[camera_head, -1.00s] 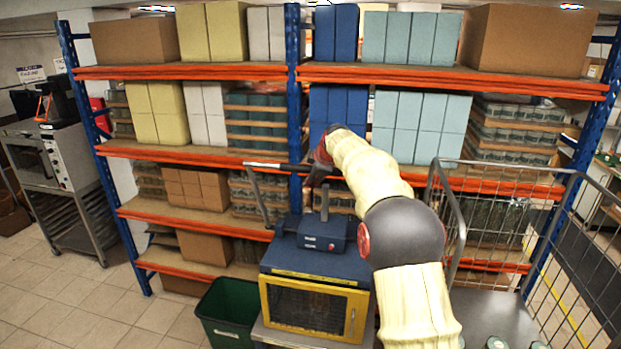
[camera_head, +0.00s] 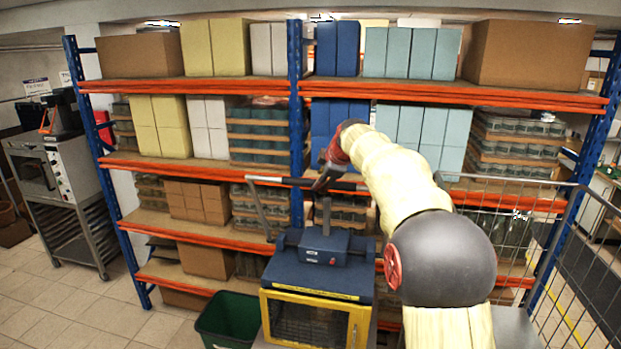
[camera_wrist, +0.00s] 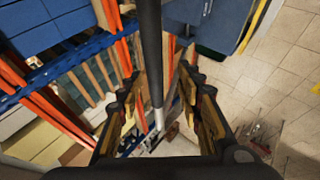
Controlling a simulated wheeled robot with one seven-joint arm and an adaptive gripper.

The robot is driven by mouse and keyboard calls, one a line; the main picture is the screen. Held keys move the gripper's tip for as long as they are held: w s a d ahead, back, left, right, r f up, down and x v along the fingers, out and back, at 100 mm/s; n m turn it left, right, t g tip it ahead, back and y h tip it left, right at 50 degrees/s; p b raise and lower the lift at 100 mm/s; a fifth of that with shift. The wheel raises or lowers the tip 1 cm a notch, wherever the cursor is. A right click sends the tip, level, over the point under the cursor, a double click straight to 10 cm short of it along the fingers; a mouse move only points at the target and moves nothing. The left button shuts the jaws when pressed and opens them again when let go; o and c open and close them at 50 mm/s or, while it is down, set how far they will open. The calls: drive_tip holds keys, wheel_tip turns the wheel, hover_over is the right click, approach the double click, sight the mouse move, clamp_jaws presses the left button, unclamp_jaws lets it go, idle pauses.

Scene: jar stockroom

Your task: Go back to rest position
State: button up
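My gripper (camera_head: 322,183) is at the end of my cream-sleeved arm, close to the horizontal lever bar (camera_head: 268,180) of a blue press-like machine (camera_head: 318,262). In the wrist view, the two padded fingers of my gripper (camera_wrist: 160,108) stand apart. The dark bar (camera_wrist: 151,50) with a grey end runs between them in the picture, with space on both sides. I cannot tell how far it is from the fingers in depth. My gripper is open and I see nothing held in it.
Shelving with orange beams (camera_head: 190,164) and blue posts, loaded with boxes and jars, stands behind. A wire cage cart (camera_head: 565,240) is close on the right. A green bin (camera_head: 228,320) stands left of the machine, and an oven (camera_head: 45,175) farther left. The left floor is clear.

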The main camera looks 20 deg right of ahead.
drive_tip(key=s+a+f+m+g+b, duration=0.1)
drive_tip(key=s+a+f+m+b, duration=0.3)
drive_tip(key=s+f, duration=0.9)
drive_tip(key=s+a+f+m+g+b, duration=0.1)
drive_tip(key=s+a+f+m+b, duration=0.3)
drive_tip(key=s+a+f+b, duration=0.6)
drive_tip(key=s+a+f+m+g+b, duration=0.1)
drive_tip(key=s+a+f+m+b, duration=0.3)
drive_tip(key=s+f+b, duration=1)
drive_tip(key=s+a+f, duration=0.1)
drive_tip(key=s+f, duration=0.1)
drive_tip(key=s, duration=0.5)
drive_tip(key=s+a+f, duration=0.1)
drive_tip(key=s+f, duration=0.1)
drive_tip(key=s, duration=0.4)
drive_tip(key=shift+s+a+m+g+y, duration=0.3)
drive_tip(key=shift+s+a, duration=0.05)
drive_tip(key=shift+a, duration=0.05)
drive_tip(key=shift+d+f, duration=0.1)
